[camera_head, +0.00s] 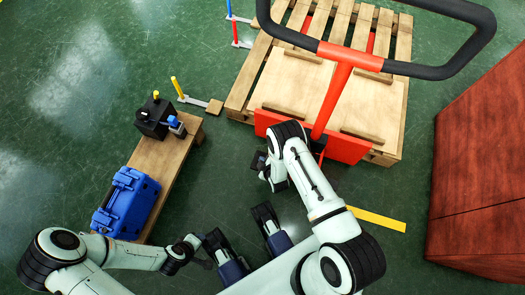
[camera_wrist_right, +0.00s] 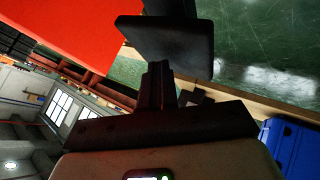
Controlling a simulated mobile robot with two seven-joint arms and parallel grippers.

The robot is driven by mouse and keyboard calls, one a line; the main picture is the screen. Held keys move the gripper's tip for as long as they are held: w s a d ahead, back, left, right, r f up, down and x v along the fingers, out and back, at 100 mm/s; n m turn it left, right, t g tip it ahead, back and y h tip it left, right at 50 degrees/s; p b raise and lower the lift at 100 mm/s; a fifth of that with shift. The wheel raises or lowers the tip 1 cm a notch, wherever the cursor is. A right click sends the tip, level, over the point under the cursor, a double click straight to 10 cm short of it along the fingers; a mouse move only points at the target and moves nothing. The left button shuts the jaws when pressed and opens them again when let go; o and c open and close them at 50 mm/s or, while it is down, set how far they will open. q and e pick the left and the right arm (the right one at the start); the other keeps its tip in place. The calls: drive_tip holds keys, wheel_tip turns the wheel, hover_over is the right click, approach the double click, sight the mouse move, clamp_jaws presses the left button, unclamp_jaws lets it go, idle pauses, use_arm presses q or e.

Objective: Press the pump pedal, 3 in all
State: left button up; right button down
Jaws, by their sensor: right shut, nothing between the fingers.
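The pallet jack has a red frame (camera_head: 335,95) and stands at the pallet. A dark flat plate, which looks like the pump pedal (camera_wrist_right: 175,42), fills the upper middle of the right wrist view. My right gripper (camera_wrist_right: 157,85) is shut and empty, its fingers pointing at the plate's underside and overlapping it; I cannot tell whether they touch. In the head view my right gripper (camera_head: 260,163) is low, left of the red frame, partly hidden by my arm. My left gripper (camera_head: 203,252) is at lower left, away from the jack; its fingers are unclear.
A wooden pallet (camera_head: 244,88) lies under the jack. The looped black handle (camera_head: 440,72) reaches over the upper right. A wooden bench (camera_head: 160,160) with a blue case (camera_head: 128,203) stands left. A red-brown box (camera_head: 480,170) stands right. Green floor is open at upper left.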

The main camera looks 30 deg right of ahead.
drive_tip(key=shift+s+f+b, duration=0.1)
drive_tip(key=shift+f+b, duration=0.4)
drive_tip(key=shift+f, duration=0.3)
idle(0.4)
drive_tip(key=shift+r, duration=0.1)
drive_tip(key=shift+r+p, duration=1.45)
drive_tip(key=shift+r, duration=0.4)
wheel_tip(320, 180, up, 5)
drive_tip(key=p, duration=0.3)
drive_tip(key=shift+p, duration=0.35)
idle(1.7)
